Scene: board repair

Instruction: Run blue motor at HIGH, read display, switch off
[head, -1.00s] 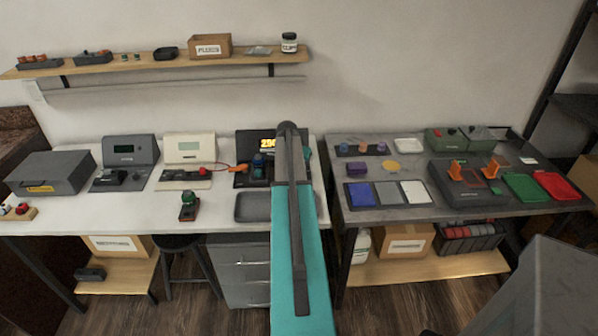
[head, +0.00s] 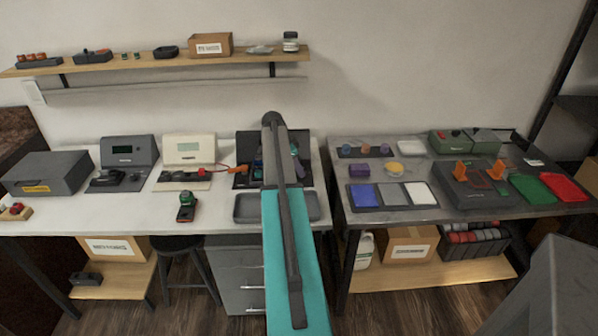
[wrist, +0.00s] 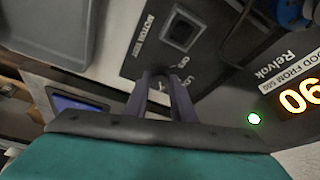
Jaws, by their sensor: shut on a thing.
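The dark motor test station (head: 243,147) stands at the back of the white bench, largely hidden by my arm in the head view. In the wrist view its switch panel (wrist: 205,62) shows MOTOR TEST, OFF and LOW markings and a dark square slot. My gripper (wrist: 160,80) is at this panel, its fingers close together by the markings and shut on what seems the switch lever, which the fingers hide. The lit orange display (wrist: 300,97) is cut off by the frame; digits like "90" show. A green lamp (wrist: 254,118) glows beside it. A blue round part (wrist: 291,12), likely the blue motor, shows at the top edge.
A grey tray (head: 245,207) lies in front of the station. A cream meter (head: 190,150) is close on the left. The grey side table (head: 440,212) on the right carries several mats and boxes.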

